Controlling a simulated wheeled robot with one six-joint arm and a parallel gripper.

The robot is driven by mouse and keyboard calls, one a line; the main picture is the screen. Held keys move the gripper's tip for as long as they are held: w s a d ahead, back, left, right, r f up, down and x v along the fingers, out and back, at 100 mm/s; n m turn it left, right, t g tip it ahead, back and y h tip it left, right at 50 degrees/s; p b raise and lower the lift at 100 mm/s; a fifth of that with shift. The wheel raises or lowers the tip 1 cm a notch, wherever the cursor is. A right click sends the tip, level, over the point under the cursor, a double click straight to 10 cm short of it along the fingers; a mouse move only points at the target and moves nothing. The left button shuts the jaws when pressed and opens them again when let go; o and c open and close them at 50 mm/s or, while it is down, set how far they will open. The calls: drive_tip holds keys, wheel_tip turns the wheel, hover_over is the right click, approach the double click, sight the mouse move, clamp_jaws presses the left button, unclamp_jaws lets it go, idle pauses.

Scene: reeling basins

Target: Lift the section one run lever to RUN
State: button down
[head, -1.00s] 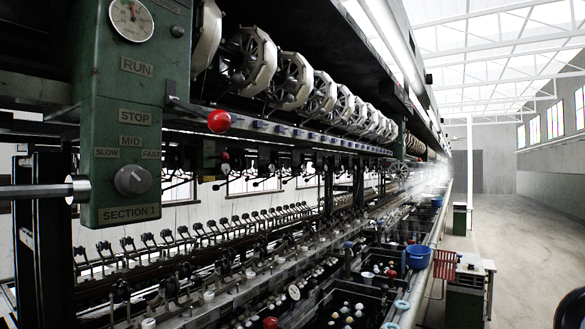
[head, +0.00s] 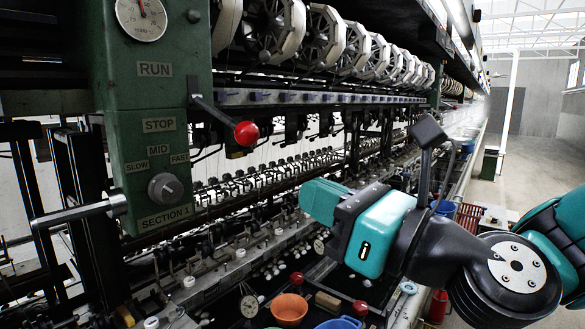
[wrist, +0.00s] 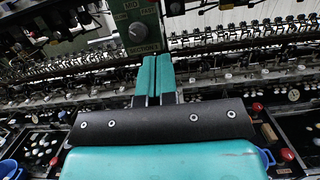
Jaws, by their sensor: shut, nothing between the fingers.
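The section one control box (head: 150,110) is a green panel at the left of the head view, with RUN above STOP and a speed knob below. Its run lever (head: 212,108) is a dark arm with a red ball (head: 246,133) at the end. The lever slants down to the right, with the ball near STOP height. My gripper (head: 318,200) is below and right of the ball, clear of it. In the wrist view its two teal fingers (wrist: 154,78) lie together with nothing between them. The wrist view shows the box's lower part (wrist: 140,30); the red ball is not seen there.
A metal bar (head: 75,213) sticks out left from the box. Reels (head: 270,32) run above the lever. Below are basins with an orange bowl (head: 289,309) and a blue bowl (head: 340,322). An open aisle (head: 545,165) lies to the right.

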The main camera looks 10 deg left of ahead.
sight(256, 131)
drive_tip(key=p+x, duration=0.9)
drive_tip(key=x, duration=0.2)
drive_tip(key=shift+a, duration=0.35)
drive_tip(key=shift+r+p, duration=0.5)
drive_tip(key=shift+p, duration=0.15)
drive_tip(key=shift+r, duration=0.1)
drive_tip(key=shift+r+p, duration=0.25)
drive_tip(key=shift+p, duration=0.05)
drive_tip(key=shift+s+d+r+p, duration=0.1)
drive_tip(key=shift+d+r+p, duration=0.1)
drive_tip(key=shift+r+p, duration=0.5)
drive_tip(key=shift+s+d+r+p, duration=0.1)
drive_tip(key=shift+d+r+p, duration=0.1)
drive_tip(key=shift+r+p, duration=0.5)
